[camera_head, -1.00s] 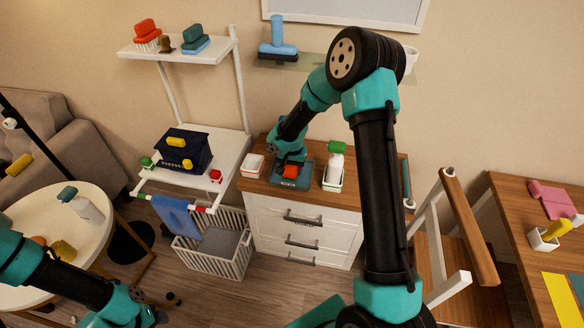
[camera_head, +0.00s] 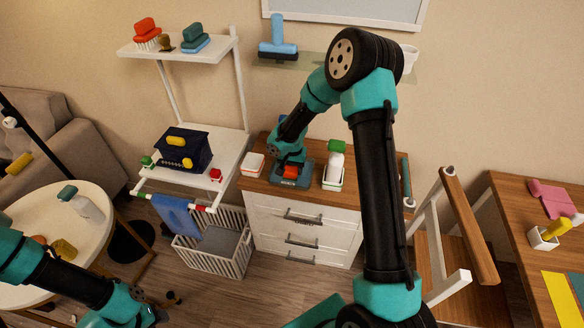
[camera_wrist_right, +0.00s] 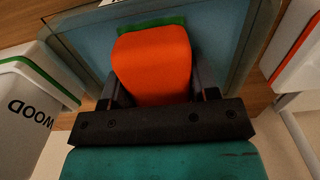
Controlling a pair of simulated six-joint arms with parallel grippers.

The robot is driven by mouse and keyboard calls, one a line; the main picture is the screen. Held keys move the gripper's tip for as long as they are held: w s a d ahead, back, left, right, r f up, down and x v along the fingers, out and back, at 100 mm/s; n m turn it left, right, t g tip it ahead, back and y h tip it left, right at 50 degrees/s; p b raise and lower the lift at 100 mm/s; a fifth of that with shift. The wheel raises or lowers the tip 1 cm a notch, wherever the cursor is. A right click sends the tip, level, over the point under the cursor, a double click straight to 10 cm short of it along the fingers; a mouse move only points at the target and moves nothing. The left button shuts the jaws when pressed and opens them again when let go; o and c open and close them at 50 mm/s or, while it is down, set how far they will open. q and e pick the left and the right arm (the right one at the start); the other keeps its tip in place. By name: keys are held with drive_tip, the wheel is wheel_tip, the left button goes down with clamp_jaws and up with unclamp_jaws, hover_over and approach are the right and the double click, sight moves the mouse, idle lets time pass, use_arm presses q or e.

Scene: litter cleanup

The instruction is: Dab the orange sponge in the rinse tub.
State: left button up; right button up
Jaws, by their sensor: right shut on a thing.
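The orange sponge (camera_wrist_right: 152,62) is between the two dark fingers of my right gripper (camera_wrist_right: 155,95), which is shut on it. A green layer shows at its far edge. In the head view, the sponge (camera_head: 291,171) is low inside the rinse tub, a dark grey-blue tub (camera_head: 306,178) on the white drawer cabinet. The tub's rim and pale blue inside (camera_wrist_right: 222,30) surround the sponge in the wrist view. My right gripper (camera_head: 289,166) points down into the tub. I cannot tell whether the sponge touches its floor.
A white box with a red rim (camera_head: 251,166) stands left of the tub.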

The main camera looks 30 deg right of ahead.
drive_tip(key=shift+f, duration=0.3)
idle(1.1)
drive_tip(key=shift+r, duration=4.25)
drive_tip(key=w+a+r+n, duration=0.1)
drive_tip(key=a+r+n, duration=0.4)
drive_tip(key=a, duration=1)
wheel_tip(320, 180, up, 2)
drive_tip(key=shift+r, duration=0.2)
